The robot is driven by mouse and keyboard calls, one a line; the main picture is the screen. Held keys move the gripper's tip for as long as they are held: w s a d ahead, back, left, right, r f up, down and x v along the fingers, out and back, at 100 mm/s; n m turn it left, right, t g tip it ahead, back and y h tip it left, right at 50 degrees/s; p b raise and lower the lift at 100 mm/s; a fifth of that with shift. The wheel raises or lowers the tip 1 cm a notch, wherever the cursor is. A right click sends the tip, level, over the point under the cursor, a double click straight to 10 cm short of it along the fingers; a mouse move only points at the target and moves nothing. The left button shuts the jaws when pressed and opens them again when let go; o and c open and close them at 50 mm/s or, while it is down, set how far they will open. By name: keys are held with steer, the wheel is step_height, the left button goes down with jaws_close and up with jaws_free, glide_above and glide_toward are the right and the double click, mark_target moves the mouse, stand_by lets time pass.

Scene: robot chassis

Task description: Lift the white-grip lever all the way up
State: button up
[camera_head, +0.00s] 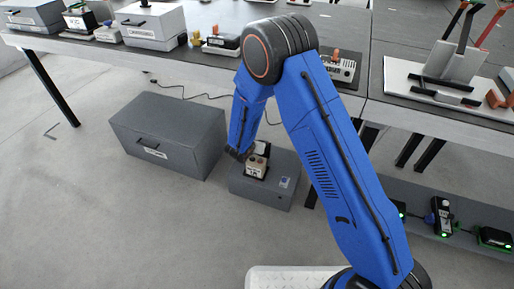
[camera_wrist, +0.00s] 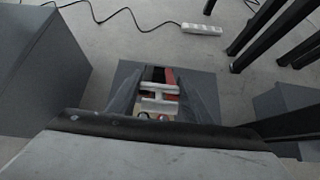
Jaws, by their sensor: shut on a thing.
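The white grip (camera_wrist: 158,97) of the lever shows in the wrist view between the two dark fingers of my gripper (camera_wrist: 160,88). My gripper is shut on it. A little red (camera_wrist: 171,78) shows just beyond the grip. In the head view my gripper (camera_head: 240,153) is low beside a small dark-and-beige device (camera_head: 257,168), which sits on a low grey box (camera_head: 262,190) on the floor. My arm partly covers this spot, so the lever's angle and pivot cannot be told.
A larger grey box (camera_head: 165,130) stands on the floor to the left. Behind is a long table (camera_head: 200,56) with cases and devices. A white power strip (camera_wrist: 202,29) and black cable lie on the floor. Dark table legs (camera_wrist: 262,38) stand at the right of the wrist view.

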steer(key=w+d+r+g, duration=0.1)
steer(key=w+d+r, duration=0.1)
steer(key=w+r, duration=0.2)
steer(key=shift+w+d, duration=0.4)
steer(key=shift+w, duration=1.4)
steer(key=o, duration=1.2)
steer(key=shift+f, duration=0.15)
steer(key=v, duration=1.2)
steer(key=shift+w+d, duration=0.1)
steer(key=shift+d, duration=0.15)
